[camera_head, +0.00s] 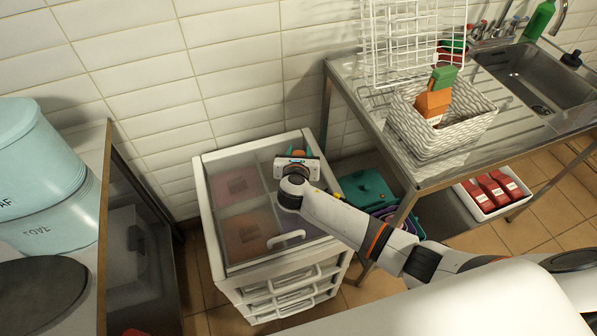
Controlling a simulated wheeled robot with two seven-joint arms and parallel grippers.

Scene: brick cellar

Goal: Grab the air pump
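My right gripper (297,163) is over the back right part of a white drawer unit (207,203) with a clear top. Its arm comes in from the right. A small teal and orange thing (299,152) shows just behind the gripper and is mostly hidden by it. I cannot tell whether it is the air pump, or whether the gripper holds it. The fingers are hidden by the gripper's own body. My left gripper is not in view.
A metal sink table (364,97) stands right of the drawer unit, with a patterned basket (440,140) and white wire rack (414,40) on it. A teal case (366,189) is below. Pale blue tins (40,178) stand on the left counter.

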